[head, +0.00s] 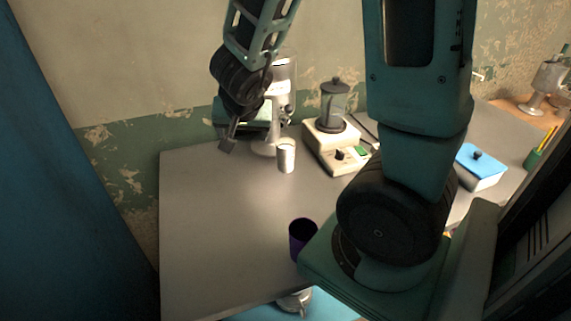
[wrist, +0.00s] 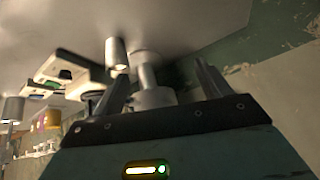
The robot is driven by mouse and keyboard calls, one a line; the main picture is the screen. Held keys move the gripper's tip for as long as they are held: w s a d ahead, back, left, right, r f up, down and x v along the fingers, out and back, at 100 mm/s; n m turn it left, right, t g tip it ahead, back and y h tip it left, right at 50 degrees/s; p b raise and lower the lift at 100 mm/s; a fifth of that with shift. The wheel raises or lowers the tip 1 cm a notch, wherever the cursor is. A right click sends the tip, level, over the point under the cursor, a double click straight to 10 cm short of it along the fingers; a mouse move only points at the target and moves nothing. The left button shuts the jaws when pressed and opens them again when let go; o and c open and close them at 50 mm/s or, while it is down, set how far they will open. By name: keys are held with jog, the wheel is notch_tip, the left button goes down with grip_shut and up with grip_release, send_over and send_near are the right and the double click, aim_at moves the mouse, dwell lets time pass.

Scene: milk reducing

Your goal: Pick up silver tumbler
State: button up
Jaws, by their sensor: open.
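The silver tumbler (head: 286,157) stands upright on the grey table (head: 215,215), in front of a pale metal appliance with a round base. It also shows in the wrist view (wrist: 116,53), left of the space between my fingers. My gripper (head: 228,144) hangs above the table's back left part, to the left of the tumbler and apart from it. In the wrist view my gripper (wrist: 162,76) has its two dark fingers spread, with nothing held between them. The appliance's stem shows between and beyond them.
The metal appliance (head: 283,90) stands close behind the tumbler. A cream blender (head: 335,148) is to its right, and a blue-lidded box (head: 481,165) is farther right. A dark purple cup (head: 303,238) stands near the front. The table's left part is clear; a wall runs behind.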

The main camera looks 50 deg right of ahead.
aim_at(284, 152)
jog(key=s+d+f+m+g+h, duration=0.2)
jog(key=s+d+m+g, duration=0.15)
jog(key=d, duration=0.35)
jog(key=shift+n+t, duration=0.35)
jog(key=shift+t, duration=0.2)
jog(key=b+x, duration=0.1)
jog(key=x, duration=0.2)
jog(key=b+x, duration=0.1)
jog(key=x, duration=0.6)
jog(key=shift+s+f+b, duration=0.3)
jog(key=shift+f+b, duration=0.1)
jog(key=shift+f, duration=0.05)
jog(key=shift+b+x, duration=1)
jog(key=shift+x, duration=2.1)
jog(key=shift+w+d+r, duration=0.1)
jog(key=shift+w+r, duration=0.1)
jog(key=c, duration=1.3)
jog(key=shift+r+p, duration=0.15)
jog(key=shift+p, duration=0.2)
